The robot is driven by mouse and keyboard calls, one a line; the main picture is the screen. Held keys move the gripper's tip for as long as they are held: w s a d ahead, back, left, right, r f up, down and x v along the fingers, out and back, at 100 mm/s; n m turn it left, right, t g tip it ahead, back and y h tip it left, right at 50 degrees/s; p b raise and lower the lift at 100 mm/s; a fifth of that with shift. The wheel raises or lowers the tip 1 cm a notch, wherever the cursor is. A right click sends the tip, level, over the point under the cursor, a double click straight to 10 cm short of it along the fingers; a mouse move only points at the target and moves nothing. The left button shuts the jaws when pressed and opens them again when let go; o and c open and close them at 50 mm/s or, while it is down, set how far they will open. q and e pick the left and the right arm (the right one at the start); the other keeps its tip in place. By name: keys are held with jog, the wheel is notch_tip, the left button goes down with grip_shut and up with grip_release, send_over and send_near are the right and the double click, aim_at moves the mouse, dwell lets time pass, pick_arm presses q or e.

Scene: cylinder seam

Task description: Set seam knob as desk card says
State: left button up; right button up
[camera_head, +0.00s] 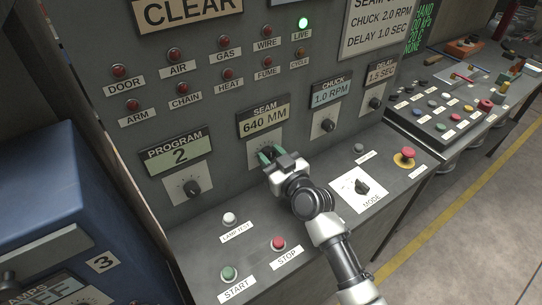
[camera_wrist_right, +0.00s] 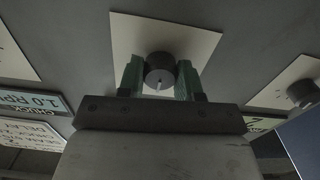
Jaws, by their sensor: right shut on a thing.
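The seam knob (camera_wrist_right: 160,74) is a dark round knob with a pale pointer mark, on a light plate (camera_wrist_right: 190,30) in the right wrist view. My right gripper (camera_head: 270,156) reaches the panel below the seam display (camera_head: 264,119), which reads 640 MM. Its green fingers (camera_wrist_right: 159,78) stand on both sides of the knob and are shut on it. In the head view the gripper hides most of the knob. A card (camera_head: 378,27) at the upper right shows CHUCK 2.0 RPM and DELAY 1.0 SEC; its SEAM line is cut off by the frame edge. My left gripper is not in view.
The program knob (camera_head: 193,187) is to the left; the chuck knob (camera_head: 327,125) and delay knob (camera_head: 375,103) are to the right. Below are the START button (camera_head: 227,273), STOP button (camera_head: 278,243), MODE switch (camera_head: 362,187) and a red mushroom button (camera_head: 406,154). A blue cabinet (camera_head: 50,200) stands left.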

jog(key=shift+m, duration=0.3)
jog(key=m, duration=0.3)
jog(key=shift+m, duration=0.3)
jog(key=m+p, duration=0.1)
jog(key=m, duration=0.2)
jog(key=shift+m, duration=0.3)
jog(key=m, duration=0.3)
jog(key=shift+m, duration=0.3)
jog(key=shift+m+p, duration=0.4)
jog(key=shift+m, duration=1.3)
jog(key=o, duration=0.9)
jog(key=shift+d, duration=0.1)
